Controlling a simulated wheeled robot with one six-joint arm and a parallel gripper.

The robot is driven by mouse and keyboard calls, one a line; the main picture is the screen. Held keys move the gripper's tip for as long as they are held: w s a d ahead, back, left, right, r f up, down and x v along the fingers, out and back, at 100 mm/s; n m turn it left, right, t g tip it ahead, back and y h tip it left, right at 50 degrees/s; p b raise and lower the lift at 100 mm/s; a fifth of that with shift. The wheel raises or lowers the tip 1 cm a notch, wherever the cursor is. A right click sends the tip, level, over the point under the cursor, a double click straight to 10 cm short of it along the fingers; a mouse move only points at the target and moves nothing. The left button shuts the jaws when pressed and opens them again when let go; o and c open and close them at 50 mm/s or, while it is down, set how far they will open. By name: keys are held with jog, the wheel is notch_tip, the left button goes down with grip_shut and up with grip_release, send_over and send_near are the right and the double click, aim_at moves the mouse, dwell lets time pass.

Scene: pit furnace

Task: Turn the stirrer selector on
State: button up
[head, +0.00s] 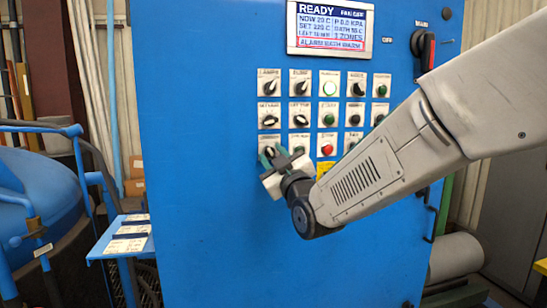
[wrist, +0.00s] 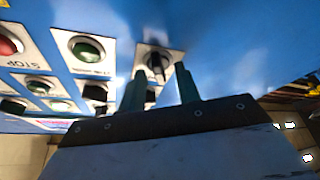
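A blue control cabinet (head: 200,220) carries rows of black selector knobs and push buttons on white plates. The selector at the lower left of the panel (head: 270,151) has a black knob; its label is too blurred to read, so I cannot confirm it is the stirrer selector. My gripper (head: 275,160) is at this selector and partly covers its plate. In the wrist view the knob (wrist: 157,62) shows between the two green fingers of my gripper (wrist: 160,78). The fingers are apart, one on each side of the knob, with gaps visible. Whether they touch the plate is unclear.
A red stop button (head: 327,149) is just right of my gripper, and a green button (wrist: 86,49) is near in the wrist view. The display (head: 331,27) reads READY. A blue side shelf (head: 122,238) and round blue vessel (head: 45,195) stand left.

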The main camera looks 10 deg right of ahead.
grip_shut()
jog(key=shift+m, duration=0.5)
jog(key=m+h, duration=0.2)
jog(key=m, duration=0.2)
jog(key=m+t+h, duration=0.1)
jog(key=m+h, duration=0.1)
jog(key=m, duration=0.2)
jog(key=shift+a+h, duration=0.15)
jog(key=shift+h, duration=0.15)
jog(key=m+h, duration=0.2)
jog(key=m, duration=0.2)
jog(key=m+h, duration=0.2)
jog(key=m, duration=0.2)
jog(key=shift+r+g, duration=0.1)
jog(key=shift+g, duration=0.3)
jog(key=shift+m+h, duration=0.3)
jog(key=shift+m, duration=0.1)
